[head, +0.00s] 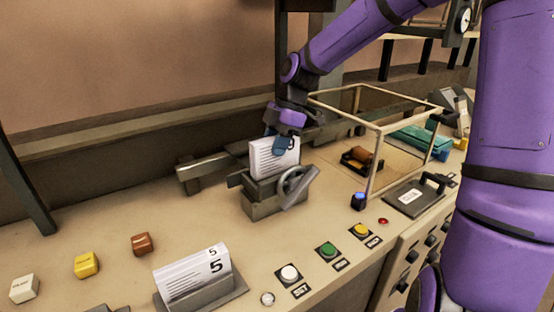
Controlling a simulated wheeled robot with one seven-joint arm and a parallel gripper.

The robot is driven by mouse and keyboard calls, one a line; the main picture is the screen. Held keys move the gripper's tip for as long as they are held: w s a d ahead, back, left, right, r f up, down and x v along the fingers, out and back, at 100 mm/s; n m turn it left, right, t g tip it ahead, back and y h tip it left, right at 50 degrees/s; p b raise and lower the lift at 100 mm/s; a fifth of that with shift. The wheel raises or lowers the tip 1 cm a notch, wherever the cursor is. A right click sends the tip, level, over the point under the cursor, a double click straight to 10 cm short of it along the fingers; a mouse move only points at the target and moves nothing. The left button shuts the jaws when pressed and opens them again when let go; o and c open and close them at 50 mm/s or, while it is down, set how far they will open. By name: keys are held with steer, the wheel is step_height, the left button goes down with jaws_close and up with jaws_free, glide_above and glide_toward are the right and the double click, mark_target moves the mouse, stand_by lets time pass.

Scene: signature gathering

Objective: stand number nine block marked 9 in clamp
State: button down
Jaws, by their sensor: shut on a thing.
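A white block of printed pages (265,160) stands upright at the grey metal clamp (262,208), its lower edge hidden by the clamp's front jaw. A dark numeral shows at its upper right, partly covered, so I cannot read it surely as 9. My gripper (281,145) is shut on the top of this block from above. The clamp has a round handwheel and lever on its right side. I cannot tell whether the block touches the clamp's floor.
A block marked 5 (195,275) stands in a holder at the front. White, green and yellow buttons (328,250) line the front edge. A glass-sided frame (378,130) stands right of the clamp. Yellow (87,264) and brown (142,243) cubes lie left. Counter between them and the clamp is clear.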

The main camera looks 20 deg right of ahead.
mark_target(275, 159)
steer(key=shift+f, duration=2)
steer(key=shift+f, duration=0.15)
